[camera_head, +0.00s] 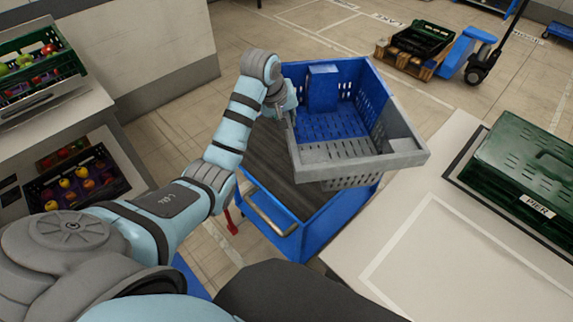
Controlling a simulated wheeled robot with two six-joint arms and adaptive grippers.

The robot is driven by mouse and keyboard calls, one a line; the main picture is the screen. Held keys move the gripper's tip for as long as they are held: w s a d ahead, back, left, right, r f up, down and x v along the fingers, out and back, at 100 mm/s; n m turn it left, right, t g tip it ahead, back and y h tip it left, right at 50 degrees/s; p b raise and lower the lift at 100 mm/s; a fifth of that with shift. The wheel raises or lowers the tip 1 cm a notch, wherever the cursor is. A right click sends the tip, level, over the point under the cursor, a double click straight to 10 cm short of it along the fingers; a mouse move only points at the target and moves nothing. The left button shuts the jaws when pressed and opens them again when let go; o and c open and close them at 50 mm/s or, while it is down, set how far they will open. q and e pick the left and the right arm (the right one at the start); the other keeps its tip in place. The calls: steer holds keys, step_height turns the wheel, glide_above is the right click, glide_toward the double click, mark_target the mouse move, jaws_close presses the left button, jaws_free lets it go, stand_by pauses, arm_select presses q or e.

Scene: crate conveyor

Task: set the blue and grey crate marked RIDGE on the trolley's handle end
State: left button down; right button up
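The blue and grey crate (395,150) is empty and is held above the blue trolley (322,232). Its far part is blue and its near part is grey; no RIDGE label shows from here. My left gripper (288,117) is at the crate's left wall and appears shut on its rim, with the fingertips partly hidden. The trolley's dark deck (275,170) is bare at the near left, and the crate hides the rest. The trolley's handle (268,212) is on its near end. My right gripper is not in view.
A green crate (520,170) marked PIER stands on the white table (430,250) at the right, close to the trolley. Fruit crates (40,70) stand on shelving at the left. A pallet (410,62) with a dark crate stands on the floor behind.

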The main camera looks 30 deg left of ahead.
arm_select(q)
steer(key=w+a+f+n+y+b, duration=0.1)
steer(key=a+f+n+b, duration=0.15)
steer(key=a, duration=0.35)
steer(key=a+f+n+y+b, duration=0.1)
steer(key=a+n+y+b, duration=0.1)
steer(key=a+n, duration=0.35)
step_height(320, 180, down, 19)
steer(key=a+m+b, duration=0.1)
steer(key=b, duration=0.4)
steer(key=shift+f+b, duration=0.15)
steer(key=shift+b, duration=0.15)
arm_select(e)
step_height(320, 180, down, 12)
arm_select(q)
steer(key=shift+w, duration=0.15)
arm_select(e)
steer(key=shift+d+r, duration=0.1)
arm_select(q)
steer(key=c, duration=2.1)
jaws_free()
steer(key=shift+f, duration=0.15)
steer(key=o, duration=0.4)
